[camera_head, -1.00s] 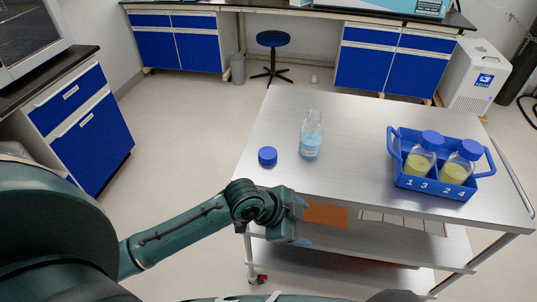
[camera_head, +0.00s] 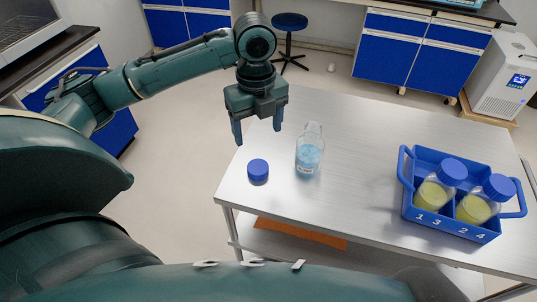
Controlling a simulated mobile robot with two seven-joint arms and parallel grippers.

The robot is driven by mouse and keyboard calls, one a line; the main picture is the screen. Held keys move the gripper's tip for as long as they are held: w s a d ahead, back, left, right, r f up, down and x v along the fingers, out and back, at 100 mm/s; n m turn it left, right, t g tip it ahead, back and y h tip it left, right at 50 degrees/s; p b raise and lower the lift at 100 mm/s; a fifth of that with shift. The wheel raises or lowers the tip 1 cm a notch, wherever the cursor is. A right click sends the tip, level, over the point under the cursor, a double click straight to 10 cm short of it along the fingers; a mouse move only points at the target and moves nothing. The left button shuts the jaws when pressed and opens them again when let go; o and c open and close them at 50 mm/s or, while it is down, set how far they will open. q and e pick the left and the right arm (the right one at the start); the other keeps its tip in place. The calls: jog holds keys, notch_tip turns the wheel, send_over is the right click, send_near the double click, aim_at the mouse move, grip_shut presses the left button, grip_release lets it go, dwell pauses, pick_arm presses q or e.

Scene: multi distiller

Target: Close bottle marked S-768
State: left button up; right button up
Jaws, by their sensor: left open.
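An open clear bottle (camera_head: 309,153) with blue liquid stands upright on the metal table. It has a pale label too small to read, so I cannot tell whether it is S-768. A blue cap (camera_head: 258,171) lies on the table to the left of the bottle, near the table's left edge. My left gripper (camera_head: 258,130) is open and empty, fingers pointing down, above the table behind the cap and left of the bottle. It touches neither. My right gripper is not in view.
A blue rack (camera_head: 420,222) marked with numbers stands on the right of the metal table (camera_head: 330,228), holding two blue-capped bottles (camera_head: 436,190) (camera_head: 484,200) of yellow liquid. The table's middle is clear. A stool (camera_head: 290,22) and blue cabinets stand behind.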

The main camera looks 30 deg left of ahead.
pick_arm(q)
send_over(259, 168)
jog(key=f, duration=0.8)
jog(key=shift+s+d, duration=0.15)
jog(key=shift+s, duration=0.1)
jog(key=f, duration=0.5)
jog(key=shift+w, duration=0.2)
